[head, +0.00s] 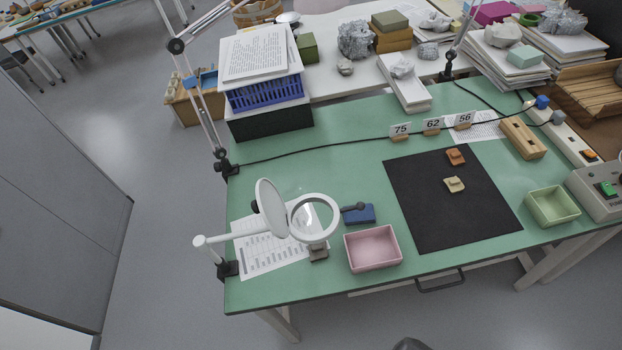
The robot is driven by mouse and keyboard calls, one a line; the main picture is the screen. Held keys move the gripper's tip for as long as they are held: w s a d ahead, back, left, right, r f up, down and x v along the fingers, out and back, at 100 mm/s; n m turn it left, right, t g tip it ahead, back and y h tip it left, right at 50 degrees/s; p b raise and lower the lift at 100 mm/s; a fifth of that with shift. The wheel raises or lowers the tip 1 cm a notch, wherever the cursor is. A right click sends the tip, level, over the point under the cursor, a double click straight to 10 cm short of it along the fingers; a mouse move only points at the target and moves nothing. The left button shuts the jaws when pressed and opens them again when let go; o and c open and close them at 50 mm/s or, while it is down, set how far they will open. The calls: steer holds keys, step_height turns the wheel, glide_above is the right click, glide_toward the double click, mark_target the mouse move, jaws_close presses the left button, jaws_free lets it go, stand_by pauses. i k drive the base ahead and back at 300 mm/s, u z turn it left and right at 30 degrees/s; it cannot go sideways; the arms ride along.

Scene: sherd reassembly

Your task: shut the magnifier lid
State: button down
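The magnifier (314,218) is a white ring with a clear lens on the left part of the green table, held by a white arm clamped at the table's left edge. Its round white lid (271,208) stands up, tilted open at the ring's left side, and the lens is uncovered. Only a dark grey rounded tip, likely part of my gripper (411,344), shows at the bottom edge, well in front of the table and apart from the magnifier. Its fingers cannot be made out.
A pink tray (372,249) and a blue box (359,214) are close to the right of the magnifier. Printed sheets (266,262) lie under it. A black mat (440,215) with two sherds is further right. The floor before the table is clear.

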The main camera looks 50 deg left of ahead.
mark_target(270, 202)
steer(key=z, duration=0.15)
steer(key=k, duration=1.55)
steer(key=u, duration=0.85)
steer(key=i, duration=1)
steer(key=z, duration=0.05)
